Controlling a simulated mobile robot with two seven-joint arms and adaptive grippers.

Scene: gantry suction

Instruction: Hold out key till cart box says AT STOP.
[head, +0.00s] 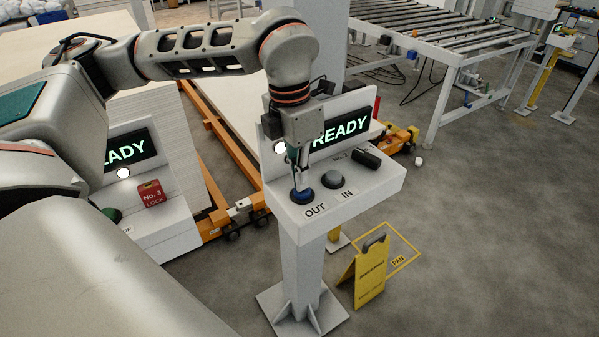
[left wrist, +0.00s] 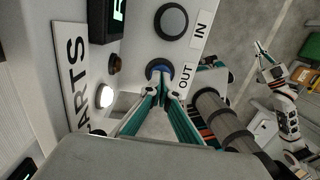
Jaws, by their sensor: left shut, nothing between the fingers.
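The cart box (head: 378,188) stands on a white post, and its display (head: 342,130) reads READY. On its top are a blue button (head: 303,196) marked OUT and a grey button (head: 333,180) marked IN. My left gripper (head: 298,178) is shut and empty, pointing down with its tips at the blue OUT button. In the left wrist view, the tips overlap the blue button (left wrist: 159,68); I cannot tell how far it is pressed. A white lamp (left wrist: 104,96) glows on the box. My right gripper (left wrist: 263,50) shows small in the left wrist view, its opening unclear.
A second box at left carries a display ending in EADY (head: 132,149) and a red No. 3 LOCK tag (head: 151,193). A dark cylinder (head: 367,157) lies on the cart box. A yellow floor sign (head: 370,272) stands beside the post. A roller conveyor (head: 440,50) is behind.

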